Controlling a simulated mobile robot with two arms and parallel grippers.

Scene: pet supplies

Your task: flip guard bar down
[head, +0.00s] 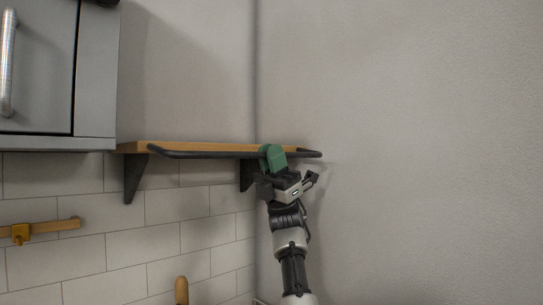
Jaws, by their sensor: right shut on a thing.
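The guard bar (210,155) is a dark rod with bent ends. It runs along the front of a wooden shelf (220,146), at about the height of the shelf board in the head view. A green grip piece (272,155) sits on the bar, right of its middle. My right gripper (274,171) reaches up from below and is shut on this green grip. Its fingertips are partly hidden against the grip and the dark gripper body. My left gripper is not in view.
Dark brackets (134,180) hold the shelf against a tiled wall (120,232). A grey cabinet (40,90) with a metal handle is at the upper left. A wooden rail (55,227) is at the lower left. A plain wall (430,150) closes the right side.

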